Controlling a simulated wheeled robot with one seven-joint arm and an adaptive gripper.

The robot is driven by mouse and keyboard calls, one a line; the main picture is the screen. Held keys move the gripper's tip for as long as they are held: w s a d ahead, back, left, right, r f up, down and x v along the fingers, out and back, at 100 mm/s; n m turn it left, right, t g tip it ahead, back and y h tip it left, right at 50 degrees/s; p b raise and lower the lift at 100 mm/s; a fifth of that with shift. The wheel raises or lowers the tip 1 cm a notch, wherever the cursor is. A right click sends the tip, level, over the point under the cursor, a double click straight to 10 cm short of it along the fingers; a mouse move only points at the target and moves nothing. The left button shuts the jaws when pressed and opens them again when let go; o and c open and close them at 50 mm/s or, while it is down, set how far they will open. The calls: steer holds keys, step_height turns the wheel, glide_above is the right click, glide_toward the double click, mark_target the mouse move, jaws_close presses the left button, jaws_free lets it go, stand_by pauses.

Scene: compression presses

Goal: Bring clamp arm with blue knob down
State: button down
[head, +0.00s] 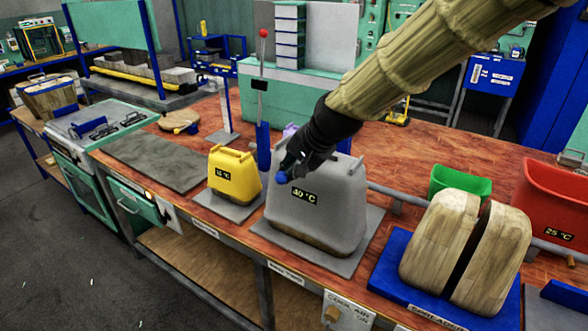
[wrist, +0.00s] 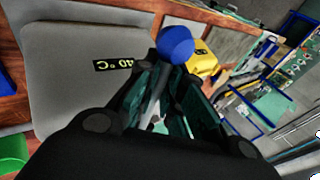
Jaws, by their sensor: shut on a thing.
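The blue knob (head: 282,177) is at the end of a clamp arm in front of the upper face of the large grey 40 °C block (head: 318,212). In the wrist view the knob (wrist: 175,44) sticks out past my fingertips, with the thin pale rod of the clamp arm (wrist: 153,98) running between the fingers. My gripper (head: 297,160) is shut on this clamp arm, just behind the knob. The grey block (wrist: 85,60) fills the left of the wrist view. My gripper hides most of the clamp arm and its pivot in the head view.
A small yellow block (head: 234,172) stands left of the grey one. An upright lever with a red knob (head: 263,33) rises behind them. Wooden blocks (head: 440,235) on a blue plate and a red bin (head: 553,205) are to the right. The wooden bench behind is partly clear.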

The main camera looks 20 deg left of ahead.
steer(key=shift+s+f, duration=0.65)
steer(key=shift+f, duration=0.05)
steer(key=c, duration=1.5)
jaws_free()
steer(key=shift+f+g, duration=0.1)
steer(key=shift+g, duration=0.2)
steer(key=shift+a, duration=0.25)
steer(key=shift+r, duration=0.35)
steer(key=shift+w+d, duration=0.2)
steer(key=shift+w, duration=0.05)
steer(key=shift+r, duration=0.1)
steer(key=shift+r, duration=0.1)
steer(key=v, duration=1.2)
steer(key=shift+s, duration=0.15)
